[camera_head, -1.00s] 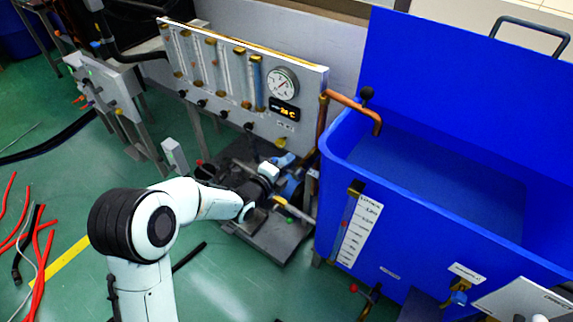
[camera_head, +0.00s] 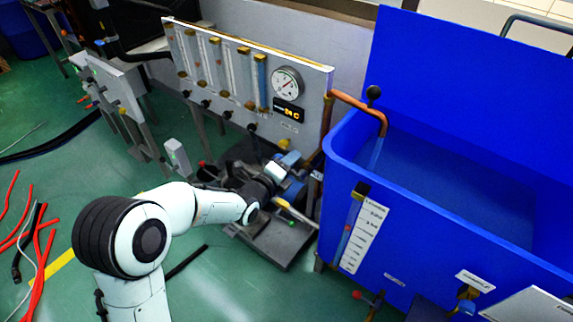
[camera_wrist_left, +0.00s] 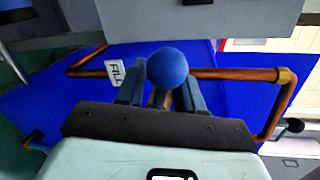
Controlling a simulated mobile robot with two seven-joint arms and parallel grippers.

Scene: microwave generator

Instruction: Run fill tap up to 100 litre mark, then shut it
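The fill tap's round blue knob (camera_wrist_left: 167,68) sits at the fingertips of my left gripper (camera_wrist_left: 160,92) in the wrist view. The fingers flank the knob and its brass stem closely, and contact is partly hidden. A FILL label (camera_wrist_left: 115,72) is beside it. In the head view my left gripper (camera_head: 287,168) is low at the pipework, left of the blue tank (camera_head: 345,150). A copper spout (camera_head: 365,104) bends over the tank, with a thin pale stream (camera_head: 377,155) below it. The tank's level scale (camera_head: 365,238) is too small to read. My right gripper is out of view.
A panel of flow tubes with a round gauge (camera_head: 286,82) stands behind my left arm. A low grey plate (camera_head: 275,240) lies under the gripper. Another tap (camera_head: 466,297) is on the tank's front. Red hoses (camera_head: 40,245) lie on the green floor at left.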

